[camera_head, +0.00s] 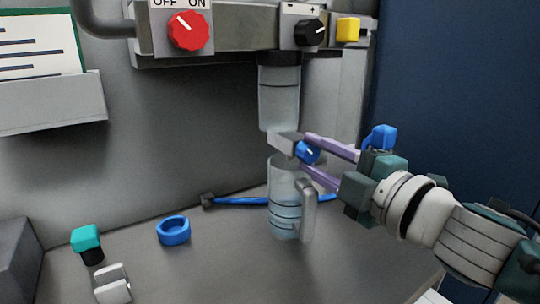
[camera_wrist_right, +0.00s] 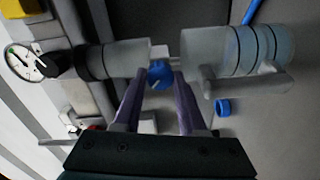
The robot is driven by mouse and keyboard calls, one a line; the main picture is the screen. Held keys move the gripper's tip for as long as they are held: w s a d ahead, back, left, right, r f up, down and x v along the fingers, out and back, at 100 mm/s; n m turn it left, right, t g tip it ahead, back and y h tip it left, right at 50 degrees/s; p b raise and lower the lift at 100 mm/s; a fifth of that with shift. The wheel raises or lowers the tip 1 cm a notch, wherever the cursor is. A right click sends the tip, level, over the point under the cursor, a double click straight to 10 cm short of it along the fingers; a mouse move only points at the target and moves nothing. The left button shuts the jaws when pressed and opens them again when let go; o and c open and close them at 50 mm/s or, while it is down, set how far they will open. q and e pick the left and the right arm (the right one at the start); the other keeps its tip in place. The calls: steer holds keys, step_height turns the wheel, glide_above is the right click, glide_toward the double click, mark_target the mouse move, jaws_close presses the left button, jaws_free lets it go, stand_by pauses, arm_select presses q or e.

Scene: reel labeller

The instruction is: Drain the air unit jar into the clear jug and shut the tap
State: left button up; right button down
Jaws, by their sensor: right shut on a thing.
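The air unit jar (camera_head: 279,95) is a pale clear cylinder hanging under the grey unit; it also shows in the wrist view (camera_wrist_right: 122,59). Below it is a grey block with the blue tap (camera_head: 307,154), which bears a white mark. The clear jug (camera_head: 284,208), with dark rings and a handle at its right, stands upright on the bench beneath the tap. My right gripper (camera_head: 304,155) is shut on the tap, its purple fingers on either side of the knob (camera_wrist_right: 160,74). The liquid levels in jar and jug are hard to tell. My left gripper is out of view.
Above are a red OFF/ON knob (camera_head: 188,31), a black knob (camera_head: 309,33) and a yellow button (camera_head: 348,29). A blue ring (camera_head: 173,231), a teal-topped item (camera_head: 87,239) and a blue hose (camera_head: 240,201) lie on the bench. The front middle is clear.

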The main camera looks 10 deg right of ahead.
stand_by(0.4)
steer(key=shift+c, duration=2.3)
jaws_free()
